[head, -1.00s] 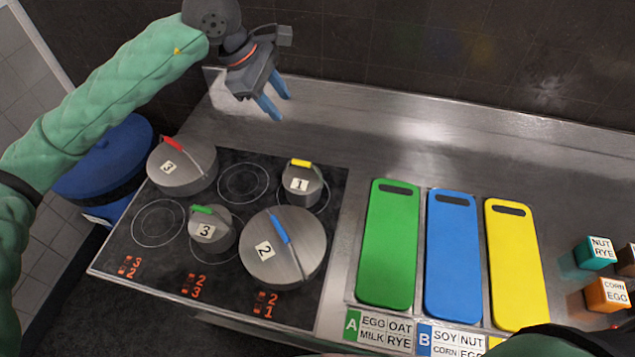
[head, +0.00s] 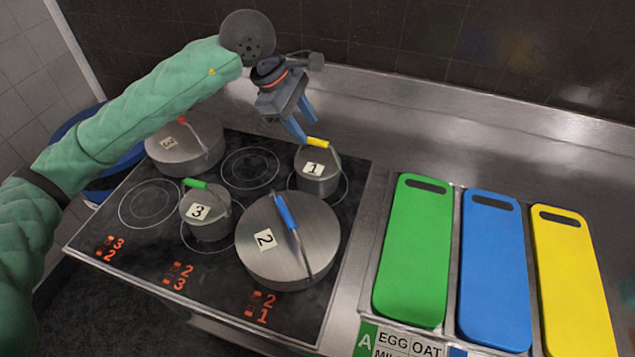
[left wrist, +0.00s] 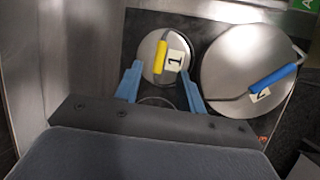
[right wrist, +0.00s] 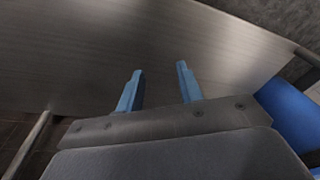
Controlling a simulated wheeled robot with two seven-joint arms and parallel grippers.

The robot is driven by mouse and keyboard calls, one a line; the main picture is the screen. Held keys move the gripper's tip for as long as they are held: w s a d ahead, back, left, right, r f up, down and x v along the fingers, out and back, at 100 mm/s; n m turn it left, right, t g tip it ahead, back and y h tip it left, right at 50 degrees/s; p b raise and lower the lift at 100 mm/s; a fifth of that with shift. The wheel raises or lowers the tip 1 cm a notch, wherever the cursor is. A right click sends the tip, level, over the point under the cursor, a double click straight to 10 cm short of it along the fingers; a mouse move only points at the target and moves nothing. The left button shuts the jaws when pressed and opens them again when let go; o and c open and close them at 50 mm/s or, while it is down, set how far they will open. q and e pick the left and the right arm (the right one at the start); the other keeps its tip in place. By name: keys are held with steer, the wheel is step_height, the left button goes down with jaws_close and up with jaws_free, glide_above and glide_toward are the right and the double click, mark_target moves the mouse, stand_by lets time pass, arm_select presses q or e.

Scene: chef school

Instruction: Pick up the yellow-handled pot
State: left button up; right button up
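The yellow-handled pot (head: 317,172) is small and steel, with a "1" label on its lid, on the back right burner. Its yellow handle (head: 318,143) arches over the lid. My left gripper (head: 305,123) is open and empty, just above and behind the pot in the head view. In the left wrist view the pot (left wrist: 176,67) shows beyond and between the blue fingertips (left wrist: 163,78), apart from them. My right gripper (right wrist: 160,72) is open and empty in the right wrist view, facing a grey metal surface; it is not in the head view.
The blue-handled pot (head: 275,257) stands close in front of the yellow-handled one. A green-handled pot (head: 206,219) and a red-handled pot (head: 184,153) are to the left. Green (head: 413,255), blue (head: 492,275) and yellow (head: 565,290) boards lie right of the cooktop. Bare counter lies behind.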

mark_target(317, 140)
arm_select(q)
steer(key=shift+f, duration=0.35)
steer(key=shift+p+x, duration=0.45)
steer(key=shift+x, duration=0.85)
steer(key=p+x, duration=0.1)
steer(key=x, duration=0.1)
steer(key=p+x, duration=0.2)
steer(key=x, duration=0.1)
steer(key=shift+d+r, duration=0.1)
steer(key=shift+d, duration=0.25)
jaws_close()
arm_select(e)
step_height(317, 140, down, 14)
steer(key=s+d, duration=0.1)
steer(key=s, duration=0.1)
steer(key=shift+d+f, duration=0.2)
